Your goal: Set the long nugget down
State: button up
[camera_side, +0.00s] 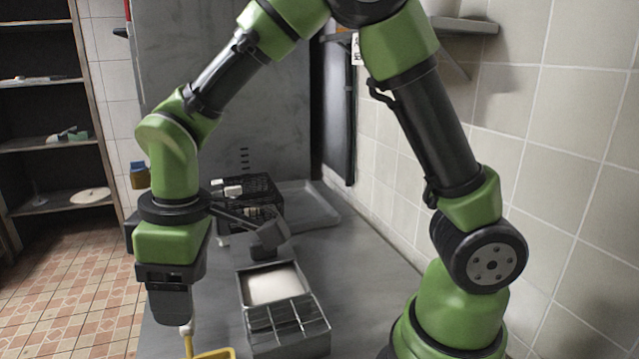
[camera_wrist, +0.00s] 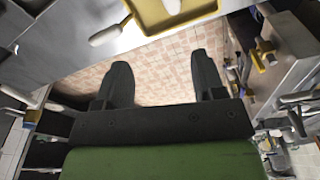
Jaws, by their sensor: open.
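Another pale piece (camera_wrist: 172,5) is in the tray.
A metal container (camera_side: 268,284) with a pale filling and a divided metal rack (camera_side: 287,322) stand on the grey counter (camera_side: 365,265). A black crate (camera_side: 255,195) is behind them. The tiled wall bounds the right side. Tiled floor lies left of the counter.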

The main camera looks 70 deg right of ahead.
jog(key=s+d+r+m+t, duration=0.3)
jog(key=s+d+r+m, duration=0.1)
jog(key=s+r+m, duration=0.1)
jog(key=s+d+r+m+t+y, duration=0.1)
jog(key=s+d+r+m+t, duration=0.2)
jog(key=s, duration=0.6)
notch_tip(320, 180, up, 4)
jog(key=d+m, duration=0.2)
jog(key=shift+d+m, duration=0.3)
jog(key=shift+f, duration=0.1)
